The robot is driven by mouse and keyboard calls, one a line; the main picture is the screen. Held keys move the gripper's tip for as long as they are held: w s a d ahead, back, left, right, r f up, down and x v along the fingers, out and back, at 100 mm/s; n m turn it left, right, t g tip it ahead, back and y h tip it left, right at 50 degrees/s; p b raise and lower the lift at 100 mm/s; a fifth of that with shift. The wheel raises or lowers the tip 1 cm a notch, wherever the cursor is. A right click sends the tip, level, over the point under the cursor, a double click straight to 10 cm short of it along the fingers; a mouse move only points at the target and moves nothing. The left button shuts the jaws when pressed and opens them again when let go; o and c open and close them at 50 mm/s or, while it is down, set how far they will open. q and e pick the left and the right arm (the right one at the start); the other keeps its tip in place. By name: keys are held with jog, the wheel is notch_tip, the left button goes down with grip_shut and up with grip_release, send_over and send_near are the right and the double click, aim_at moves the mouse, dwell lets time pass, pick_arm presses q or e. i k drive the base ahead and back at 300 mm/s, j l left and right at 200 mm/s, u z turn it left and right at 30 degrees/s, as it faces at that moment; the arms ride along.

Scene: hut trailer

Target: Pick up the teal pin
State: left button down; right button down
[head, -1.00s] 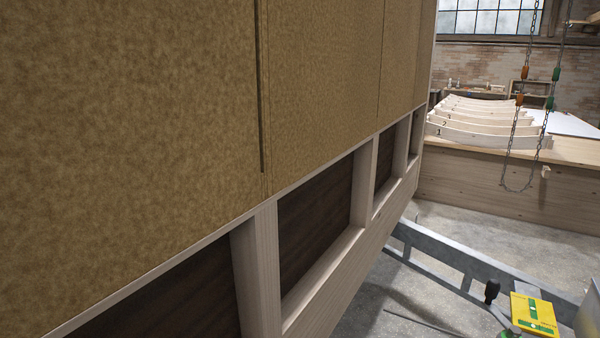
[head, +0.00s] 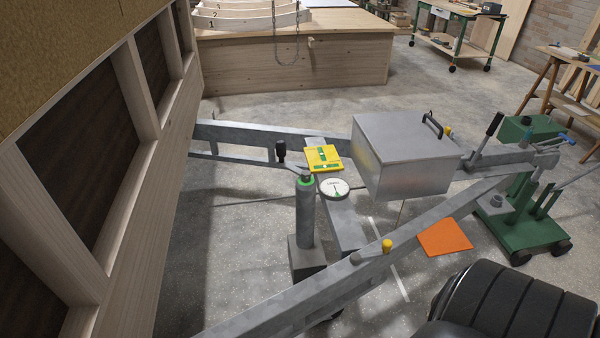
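I cannot make out a teal pin for sure in the head view. Neither of my grippers is in view.
The grey trailer frame (head: 345,285) bears a metal box (head: 405,150), yellow level card (head: 323,158), round gauge (head: 334,188) and yellow-topped knob (head: 387,246). An orange pad (head: 444,237) lies beside it. A green wheeled stand (head: 525,225) is right; a black ribbed tyre (head: 510,305) is bottom right.

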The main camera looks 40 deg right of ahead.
aim_at(530, 132)
jog(key=k, duration=0.35)
jog(key=k+z, duration=0.1)
jog(key=z, duration=0.35)
jog(key=k+z, duration=0.1)
jog(key=z, duration=0.4)
jog(key=k+l+z, duration=0.1)
jog(key=z, duration=0.35)
